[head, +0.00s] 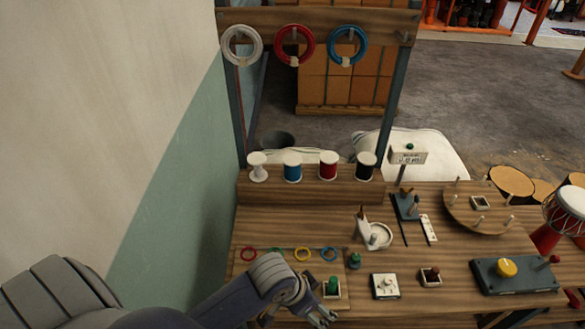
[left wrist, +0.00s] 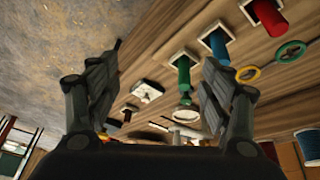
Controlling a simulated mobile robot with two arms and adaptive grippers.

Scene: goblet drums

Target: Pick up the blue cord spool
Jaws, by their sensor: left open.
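The blue cord spool (head: 292,169) stands upright on the raised wooden shelf, between a white spool (head: 258,170) and a red spool (head: 328,168). A black spool (head: 365,168) is at the right end of that row. My left gripper (head: 322,318) is low over the front of the bench, well in front of the spools and apart from them. In the left wrist view the left gripper (left wrist: 160,78) has its fingers wide apart with nothing between them. A blue wound spool (left wrist: 308,148) shows at the right edge there, partly cut off. My right gripper is not in view.
A green peg (head: 333,285) stands close to my left gripper. Colored rings (head: 302,254) lie on a board behind it. A dish (head: 378,236) and a yellow knob (head: 507,267) are to the right. Rings hang from the upper rail (head: 385,33). A wall (head: 150,130) is at left.

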